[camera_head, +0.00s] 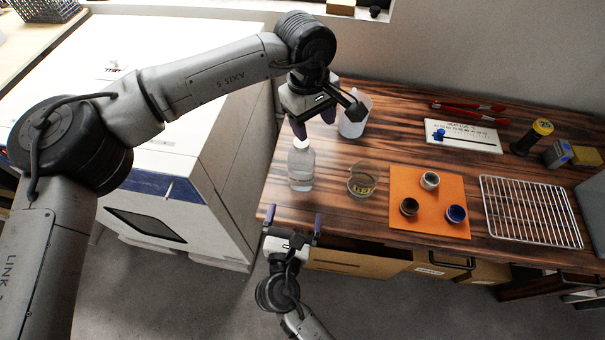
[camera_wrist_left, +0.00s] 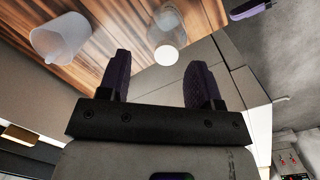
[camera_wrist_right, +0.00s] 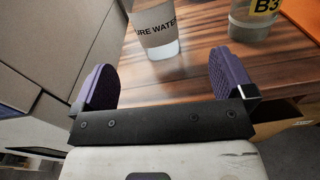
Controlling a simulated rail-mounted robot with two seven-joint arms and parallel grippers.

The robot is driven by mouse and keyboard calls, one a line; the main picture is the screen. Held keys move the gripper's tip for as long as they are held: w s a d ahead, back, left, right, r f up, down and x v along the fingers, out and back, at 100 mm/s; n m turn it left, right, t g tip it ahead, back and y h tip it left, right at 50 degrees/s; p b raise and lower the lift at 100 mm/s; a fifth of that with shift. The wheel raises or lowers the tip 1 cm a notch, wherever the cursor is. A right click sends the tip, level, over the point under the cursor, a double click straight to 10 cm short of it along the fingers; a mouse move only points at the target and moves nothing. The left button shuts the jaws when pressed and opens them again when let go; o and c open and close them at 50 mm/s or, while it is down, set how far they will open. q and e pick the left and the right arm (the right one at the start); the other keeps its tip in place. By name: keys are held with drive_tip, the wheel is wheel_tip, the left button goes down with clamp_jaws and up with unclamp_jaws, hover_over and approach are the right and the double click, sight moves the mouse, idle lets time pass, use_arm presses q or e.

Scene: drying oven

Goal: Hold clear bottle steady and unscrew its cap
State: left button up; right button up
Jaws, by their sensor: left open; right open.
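The clear bottle (camera_head: 301,168) stands upright on the wooden table near its left edge, with a white cap (camera_head: 300,143) on top. In the left wrist view the cap (camera_wrist_left: 166,55) shows beyond the fingertips. In the right wrist view the bottle (camera_wrist_right: 156,32) shows part of a "PURE WATER" label, ahead of the fingers. My left gripper (camera_head: 316,116) is open and empty, above and behind the bottle. My right gripper (camera_head: 291,222) is open and empty at the table's front edge, in front of the bottle. Neither gripper touches the bottle.
A white beaker (camera_head: 354,116) stands behind the bottle. A glass beaker (camera_head: 363,179) marked B3 stands to its right. An orange mat (camera_head: 437,188) with small jars and a wire rack (camera_head: 530,211) lie farther right. The white oven (camera_head: 185,130) is at left.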

sight(302, 168)
use_arm(q)
drive_tip(key=shift+w+a+r+t+y, duration=0.15)
drive_tip(key=shift+w+a+y, duration=0.2)
drive_tip(key=shift+a, duration=0.2)
drive_tip(key=shift+w+a+r+t+y, duration=0.15)
drive_tip(key=shift+w+a+y, duration=0.15)
drive_tip(key=shift+a, duration=0.25)
drive_tip(key=shift+w+a, duration=0.1)
use_arm(e)
drive_tip(key=shift+n, duration=0.5)
drive_tip(key=x, duration=0.9)
drive_tip(key=a+x, duration=0.1)
drive_tip(key=x, duration=0.4)
drive_tip(key=shift+w+a, duration=0.1)
